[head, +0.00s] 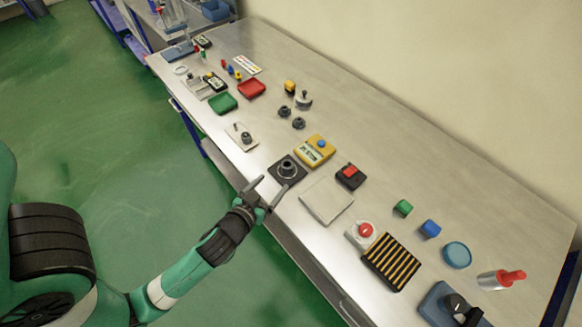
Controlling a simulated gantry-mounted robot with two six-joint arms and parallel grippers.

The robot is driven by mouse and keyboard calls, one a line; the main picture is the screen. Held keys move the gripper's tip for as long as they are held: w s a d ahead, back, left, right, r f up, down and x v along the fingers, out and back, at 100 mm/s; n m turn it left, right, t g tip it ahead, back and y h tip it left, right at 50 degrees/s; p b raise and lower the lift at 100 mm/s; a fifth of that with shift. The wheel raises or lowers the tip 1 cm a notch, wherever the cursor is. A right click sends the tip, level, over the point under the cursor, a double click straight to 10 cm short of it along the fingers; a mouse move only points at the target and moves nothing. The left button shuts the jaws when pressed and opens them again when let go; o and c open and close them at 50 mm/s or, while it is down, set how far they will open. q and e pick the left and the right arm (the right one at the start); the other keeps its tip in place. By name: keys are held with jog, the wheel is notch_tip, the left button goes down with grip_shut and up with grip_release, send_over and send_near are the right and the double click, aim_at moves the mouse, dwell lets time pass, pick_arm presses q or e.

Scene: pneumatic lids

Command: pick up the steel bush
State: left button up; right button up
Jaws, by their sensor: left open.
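A round, steel-grey ringed piece, which looks like the steel bush (288,168), sits on a dark square plate (274,177) near the front edge of the bench. Its small size leaves its exact shape unclear. My left gripper (271,185) is just in front of the plate at the bench edge, its two fingers spread wide and nothing between them. It is apart from the bush. My right gripper is out of view.
A yellow device (315,151) stands behind the plate, and a black box with a red top (350,176) to its right. A pale flat plate (326,200) lies right of the gripper. A pale block with a dark knob (242,136) is to the left.

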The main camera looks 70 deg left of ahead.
aim_at(284, 169)
pick_arm(q)
jog(key=b+x, duration=0.1)
jog(key=x, duration=0.5)
jog(key=shift+w+a+f, duration=0.1)
jog(key=shift+w+a, duration=0.05)
jog(key=shift+w, duration=0.1)
jog(key=b+x, duration=0.1)
jog(key=x, duration=0.4)
jog(key=shift+a, duration=0.1)
grip_shut()
